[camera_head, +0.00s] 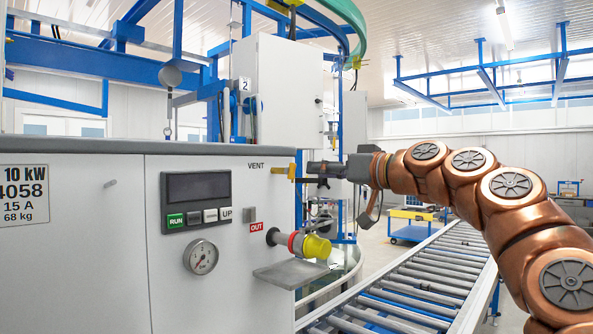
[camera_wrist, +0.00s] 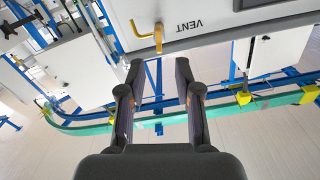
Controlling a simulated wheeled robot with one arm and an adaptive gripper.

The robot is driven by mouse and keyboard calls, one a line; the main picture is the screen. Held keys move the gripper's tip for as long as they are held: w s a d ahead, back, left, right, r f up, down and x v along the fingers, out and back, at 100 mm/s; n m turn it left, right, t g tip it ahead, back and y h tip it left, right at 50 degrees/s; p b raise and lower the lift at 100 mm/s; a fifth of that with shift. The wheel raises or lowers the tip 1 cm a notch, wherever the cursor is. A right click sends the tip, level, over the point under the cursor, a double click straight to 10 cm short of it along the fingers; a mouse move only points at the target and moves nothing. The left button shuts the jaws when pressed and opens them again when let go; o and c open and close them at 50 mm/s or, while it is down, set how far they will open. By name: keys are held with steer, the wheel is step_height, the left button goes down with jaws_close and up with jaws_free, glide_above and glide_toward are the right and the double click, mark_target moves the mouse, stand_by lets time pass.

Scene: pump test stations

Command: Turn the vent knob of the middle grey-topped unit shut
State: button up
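The grey-topped unit (camera_head: 80,180) fills the left of the head view; its place in the row cannot be told. Its yellow vent knob (camera_head: 291,172) sticks out at the upper right of the front panel, beside the word VENT. In the head view my gripper (camera_head: 313,175) is at the knob's right; contact cannot be told.
Below the knob, a yellow-capped outlet (camera_head: 315,246) and a grey shelf (camera_head: 292,273) stick out from the panel. A roller conveyor (camera_head: 420,275) runs along the right. A blue cart (camera_head: 411,225) stands behind.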

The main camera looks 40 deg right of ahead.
mark_target(295, 169)
steer(key=p+x, duration=0.2)
steer(key=x, duration=0.5)
steer(key=shift+w, duration=0.35)
steer(key=shift+c, duration=0.2)
jaws_close()
